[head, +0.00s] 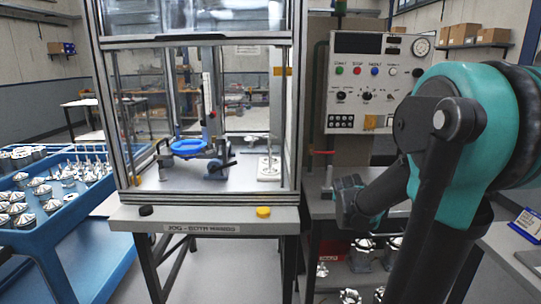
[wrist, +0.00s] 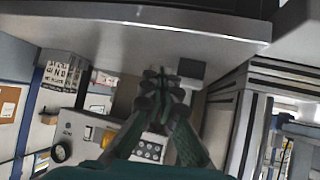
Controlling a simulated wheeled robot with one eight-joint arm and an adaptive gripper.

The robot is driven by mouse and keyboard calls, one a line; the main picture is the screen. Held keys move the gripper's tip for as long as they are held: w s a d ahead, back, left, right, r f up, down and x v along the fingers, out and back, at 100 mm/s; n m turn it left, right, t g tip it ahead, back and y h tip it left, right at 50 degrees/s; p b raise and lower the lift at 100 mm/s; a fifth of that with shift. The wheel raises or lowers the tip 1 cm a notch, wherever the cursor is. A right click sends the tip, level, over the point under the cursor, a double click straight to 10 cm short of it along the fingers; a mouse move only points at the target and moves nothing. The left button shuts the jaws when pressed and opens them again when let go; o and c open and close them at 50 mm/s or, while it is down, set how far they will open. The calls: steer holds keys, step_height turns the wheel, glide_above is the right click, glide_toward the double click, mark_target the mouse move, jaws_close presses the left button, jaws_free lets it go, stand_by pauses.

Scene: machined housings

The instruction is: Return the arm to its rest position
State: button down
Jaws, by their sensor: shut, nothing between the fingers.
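My gripper (head: 345,190) is at the end of my teal and dark arm, in the right half of the head view. It is low in front of the control panel and right of the framed enclosure. In the wrist view its two dark fingers (wrist: 161,78) come together at their tips, shut and empty. My arm covers part of the bench and the right side of the scene in the head view.
The framed enclosure (head: 299,110) holds a fixture with a blue ring (head: 189,147). The control panel (head: 372,83) stands behind my gripper. A blue cart (head: 62,225) with several metal parts is at left. Housings (head: 362,255) sit on a shelf below my gripper.

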steer(key=s+a+f+n+g+y, duration=0.1)
steer(key=s+f, duration=0.3)
steer(key=s, duration=0.4)
steer(key=s+a+f+n+g+y, duration=0.1)
steer(key=s+a+f+g, duration=0.2)
steer(key=s, duration=0.6)
steer(key=s+a+f+g+y, duration=0.1)
steer(key=s+a+f+g, duration=0.1)
steer(key=s+a+f, duration=0.2)
steer(key=s+f, duration=0.3)
steer(key=s, duration=0.2)
steer(key=shift+n, duration=0.4)
